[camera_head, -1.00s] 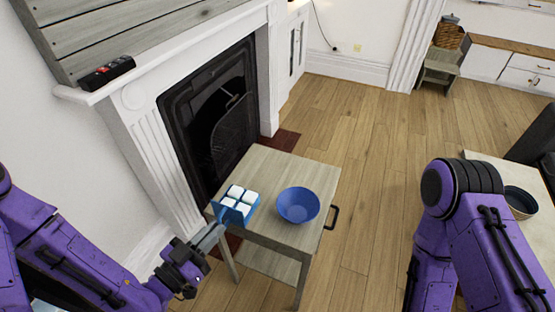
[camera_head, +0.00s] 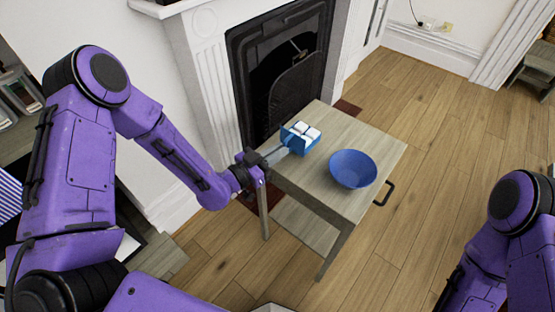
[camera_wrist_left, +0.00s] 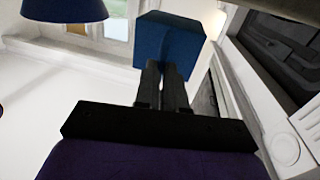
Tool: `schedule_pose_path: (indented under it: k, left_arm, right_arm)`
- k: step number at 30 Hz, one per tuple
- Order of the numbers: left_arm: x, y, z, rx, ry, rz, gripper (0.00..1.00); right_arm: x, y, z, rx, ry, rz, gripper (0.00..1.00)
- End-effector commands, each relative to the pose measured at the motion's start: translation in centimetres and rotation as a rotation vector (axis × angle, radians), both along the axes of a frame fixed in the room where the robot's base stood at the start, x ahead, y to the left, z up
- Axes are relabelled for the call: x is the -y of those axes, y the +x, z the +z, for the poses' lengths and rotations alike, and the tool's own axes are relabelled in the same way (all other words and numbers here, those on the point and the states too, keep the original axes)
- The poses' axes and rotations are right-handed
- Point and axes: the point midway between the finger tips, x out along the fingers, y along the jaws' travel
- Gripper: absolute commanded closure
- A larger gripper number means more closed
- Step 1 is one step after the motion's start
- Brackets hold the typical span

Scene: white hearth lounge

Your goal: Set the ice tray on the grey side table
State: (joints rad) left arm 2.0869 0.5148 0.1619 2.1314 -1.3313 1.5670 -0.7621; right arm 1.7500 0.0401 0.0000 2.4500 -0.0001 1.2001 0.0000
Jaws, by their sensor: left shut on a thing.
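The ice tray (camera_head: 299,143) is blue with several white cubes in it. It is at the left back part of the grey side table (camera_head: 330,129), at or just above its top; I cannot tell if it touches. My left gripper (camera_head: 283,153) is shut on the near side of the tray. In the left wrist view the tray (camera_wrist_left: 169,41) shows as a blue block between the fingertips (camera_wrist_left: 165,72). My right arm is at the right edge of the head view, and its gripper is out of view.
A blue bowl (camera_head: 353,169) stands on the table to the right of the tray; it also shows in the left wrist view (camera_wrist_left: 64,9). A black handle (camera_head: 384,194) sticks out from the table's right side. The fireplace (camera_head: 283,72) is behind. Bare tabletop lies behind the bowl.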

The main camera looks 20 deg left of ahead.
Motion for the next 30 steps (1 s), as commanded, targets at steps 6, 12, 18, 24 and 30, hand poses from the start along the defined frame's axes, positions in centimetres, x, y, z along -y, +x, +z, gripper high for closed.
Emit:
schedule_pose_path:
  k: [6,12,18,24,30]
  left_arm:
    - [0.0,0.6,-3.3,-0.002,-0.002,0.001,1.00]
    - [0.0,0.7,-3.8,0.002,-0.001,-0.001,1.00]
    - [0.0,0.6,-3.9,0.000,0.000,0.000,0.71]
    - [0.0,0.6,-3.9,0.000,0.000,0.000,0.65]
    - [-0.5,0.0,-3.9,-0.001,0.001,0.001,0.65]
  right_arm:
    - [0.0,0.0,0.3,0.000,0.000,0.000,0.57]
    - [0.0,0.0,0.2,0.000,0.000,0.000,0.57]
    - [0.0,0.0,0.1,0.000,0.000,0.000,0.57]
    - [0.0,0.0,0.1,0.000,0.000,0.000,0.57]
    - [0.0,0.0,0.1,0.000,0.000,0.000,0.57]
